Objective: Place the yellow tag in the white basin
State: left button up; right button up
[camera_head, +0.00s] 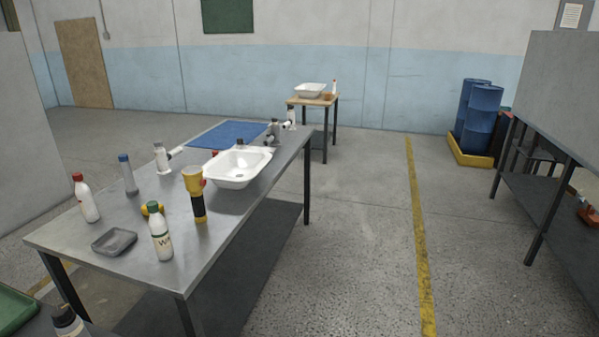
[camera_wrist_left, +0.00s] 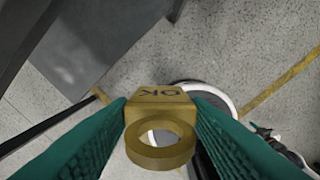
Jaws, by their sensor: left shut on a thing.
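The yellow tag (camera_wrist_left: 158,108), a block marked "OK" with a ring on it, is between the teal fingers of my left gripper (camera_wrist_left: 160,128) in the left wrist view. The gripper is shut on it, held above a grey floor. A white basin (camera_head: 232,180) sits on the steel table in the head view. A second white basin (camera_head: 310,90) stands on a small wooden-topped table farther back. Neither gripper shows in the head view, and my right gripper is in no view.
A green tray (camera_head: 15,308) is at the lower left. Blue drums (camera_head: 482,115) stand back right. Floor right of the table is clear.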

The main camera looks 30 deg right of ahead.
aim_at(240, 168)
jog(key=i+l+z, duration=0.45)
jog(key=i+l, duration=0.2)
jog(key=i+l+z, duration=0.5)
jog(key=i, duration=0.25)
